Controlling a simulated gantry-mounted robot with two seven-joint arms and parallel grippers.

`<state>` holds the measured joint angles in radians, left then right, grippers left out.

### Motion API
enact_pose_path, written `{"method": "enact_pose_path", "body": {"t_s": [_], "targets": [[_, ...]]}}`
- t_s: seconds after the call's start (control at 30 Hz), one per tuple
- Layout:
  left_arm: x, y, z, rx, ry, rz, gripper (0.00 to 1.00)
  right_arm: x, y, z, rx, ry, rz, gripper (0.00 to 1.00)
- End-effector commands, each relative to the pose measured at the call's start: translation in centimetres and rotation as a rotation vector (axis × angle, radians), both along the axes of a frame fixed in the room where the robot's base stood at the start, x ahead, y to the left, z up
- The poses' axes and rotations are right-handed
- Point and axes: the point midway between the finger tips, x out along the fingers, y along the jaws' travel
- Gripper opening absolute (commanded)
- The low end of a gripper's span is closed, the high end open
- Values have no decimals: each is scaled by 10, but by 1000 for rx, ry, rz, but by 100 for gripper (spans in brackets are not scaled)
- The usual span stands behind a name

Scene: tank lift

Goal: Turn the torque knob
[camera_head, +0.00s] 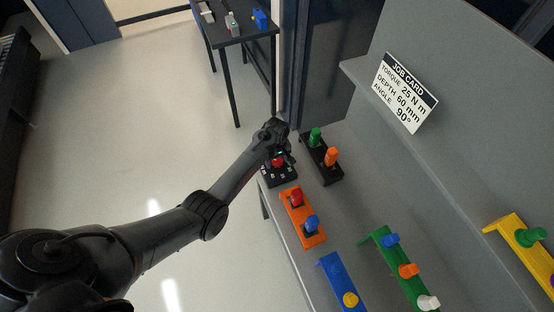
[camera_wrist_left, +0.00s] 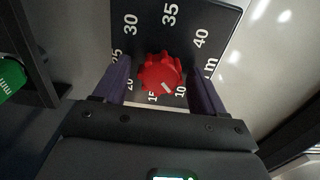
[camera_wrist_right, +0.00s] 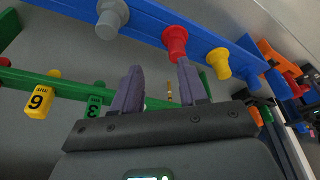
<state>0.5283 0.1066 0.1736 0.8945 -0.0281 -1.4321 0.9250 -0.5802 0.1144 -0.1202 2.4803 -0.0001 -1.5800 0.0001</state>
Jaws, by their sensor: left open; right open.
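The red torque knob (camera_head: 278,161) sits on a black dial plate (camera_head: 285,177) at the bench's near corner. In the left wrist view the red knob (camera_wrist_left: 158,68) has a white mark on its lower side, toward the 10 and 15. The plate (camera_wrist_left: 205,20) also shows 20, 30, 35 and 40. My left gripper (camera_head: 275,152) is over the dial. Its open fingers stand on either side of the knob; I cannot tell whether they touch it. My right gripper (camera_wrist_right: 160,75) is open and empty, outside the head view. The job card (camera_head: 405,92) reads torque 25 N m, depth 60 mm, angle 90°.
A black block (camera_head: 322,160) with green and orange pegs stands beside the dial. Orange (camera_head: 303,222), blue (camera_head: 338,272), green (camera_head: 400,268) and yellow (camera_head: 520,245) racks hold coloured pieces. In the right wrist view, a blue rail (camera_wrist_right: 145,25) with knobs lies close beyond the fingers.

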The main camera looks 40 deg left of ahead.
Motion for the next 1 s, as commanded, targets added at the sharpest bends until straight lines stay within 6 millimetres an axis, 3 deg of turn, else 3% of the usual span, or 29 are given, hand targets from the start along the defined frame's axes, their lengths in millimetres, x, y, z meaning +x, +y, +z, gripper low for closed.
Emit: {"method": "enact_pose_path", "body": {"t_s": [0.13, 0.5, 1.0], "targets": [[0, 0, 0, 0, 0, 0, 71, 0, -1, 0, -3, 0, 2, 43], [0, 0, 0, 0, 0, 0, 16, 0, -2, 0, -10, 0, 7, 43], [0, 1, 2, 1, 0, -91, 15, 0, -1, 7, -4, 0, 2, 43]]}}
